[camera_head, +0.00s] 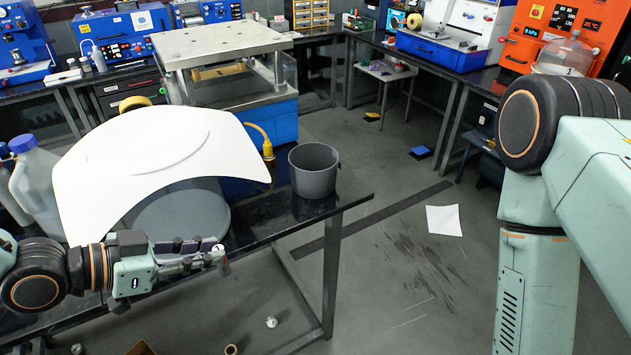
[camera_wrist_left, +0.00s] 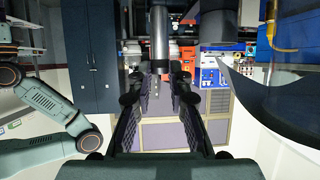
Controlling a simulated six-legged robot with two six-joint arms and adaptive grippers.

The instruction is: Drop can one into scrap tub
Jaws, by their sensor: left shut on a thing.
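Can one (camera_head: 224,267) is a small can with a pale top marked 1. In the head view it is at the tips of my left gripper (camera_head: 212,257), which is shut on it. The fingers hide part of the can. The scrap tub, a grey open bucket (camera_head: 314,172), stands upright on the dark table's right corner, up and to the right of the can and apart from it. In the wrist view the left fingers (camera_wrist_left: 159,90) point away, with a cluttered background beyond. My right arm shows at the right of the head view, but its gripper does not.
A curved white sheet (camera_head: 150,160) and a grey round container (camera_head: 180,215) are behind the left gripper. Pale jugs (camera_head: 38,185) stand at the left. The dark table (camera_head: 262,222) has bare surface near the tub. Small items, including a pale one (camera_head: 271,322), lie on the floor.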

